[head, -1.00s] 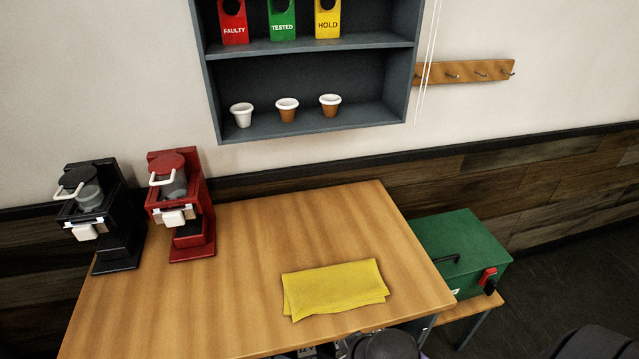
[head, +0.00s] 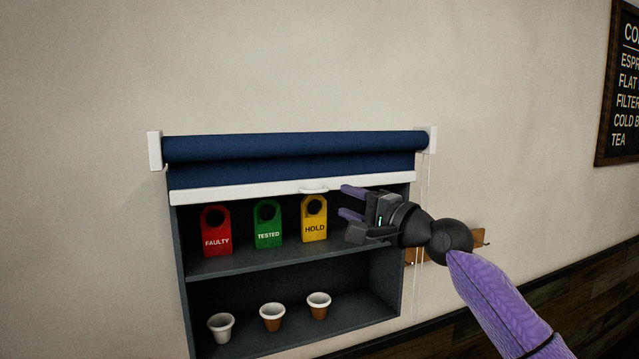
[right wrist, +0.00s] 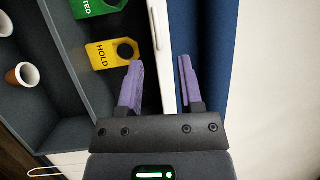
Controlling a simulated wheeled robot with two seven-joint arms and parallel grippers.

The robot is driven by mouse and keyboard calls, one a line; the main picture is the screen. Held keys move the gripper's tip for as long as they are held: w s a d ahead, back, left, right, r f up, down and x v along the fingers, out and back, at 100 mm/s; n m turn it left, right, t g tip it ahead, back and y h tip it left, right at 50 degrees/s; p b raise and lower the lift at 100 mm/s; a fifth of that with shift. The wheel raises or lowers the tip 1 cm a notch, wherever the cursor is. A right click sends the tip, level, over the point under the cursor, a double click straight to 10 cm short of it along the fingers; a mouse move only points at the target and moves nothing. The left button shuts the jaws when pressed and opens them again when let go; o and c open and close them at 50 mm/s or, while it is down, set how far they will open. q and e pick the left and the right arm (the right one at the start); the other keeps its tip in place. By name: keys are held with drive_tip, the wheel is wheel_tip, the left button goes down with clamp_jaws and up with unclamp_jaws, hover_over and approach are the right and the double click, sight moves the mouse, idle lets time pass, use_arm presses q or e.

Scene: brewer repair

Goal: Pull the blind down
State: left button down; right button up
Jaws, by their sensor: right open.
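The blue roller blind (head: 290,148) hangs rolled up across the top of the grey wall shelf. Its white bottom bar (head: 240,192) has a small white pull tab (head: 313,189) near its middle. My right gripper (head: 345,202) is open, just right of the tab in the head view. In the right wrist view, the two purple fingers of my right gripper (right wrist: 159,85) are apart, with the white bar (right wrist: 160,45) and blue fabric (right wrist: 208,60) beyond them. Nothing is held between them. I cannot tell whether a finger touches the bar. My left gripper is not in view.
The open shelf (head: 215,265) holds red (head: 217,231), green (head: 268,224) and yellow (head: 314,218) tags above several small cups (head: 272,317). White cords (head: 421,240) hang at its right. A hook rail (head: 478,238) and a menu board (head: 619,90) are further right.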

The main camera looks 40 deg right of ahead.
sight(319, 192)
drive_tip(key=w+p, duration=0.1)
drive_tip(key=w, duration=0.1)
drive_tip(key=w+p, duration=0.1)
drive_tip(key=w, duration=0.1)
drive_tip(key=w+r, duration=0.1)
drive_tip(key=w, duration=0.1)
drive_tip(key=shift+a+p, duration=0.25)
drive_tip(key=shift+p, duration=0.15)
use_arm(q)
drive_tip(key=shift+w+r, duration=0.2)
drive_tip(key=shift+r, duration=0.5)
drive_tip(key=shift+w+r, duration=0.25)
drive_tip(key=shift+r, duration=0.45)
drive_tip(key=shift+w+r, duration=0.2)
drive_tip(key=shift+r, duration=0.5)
use_arm(e)
drive_tip(key=shift+w+a+f, duration=0.1)
drive_tip(key=shift+w+f, duration=0.1)
drive_tip(key=shift+w, duration=0.25)
clamp_jaws()
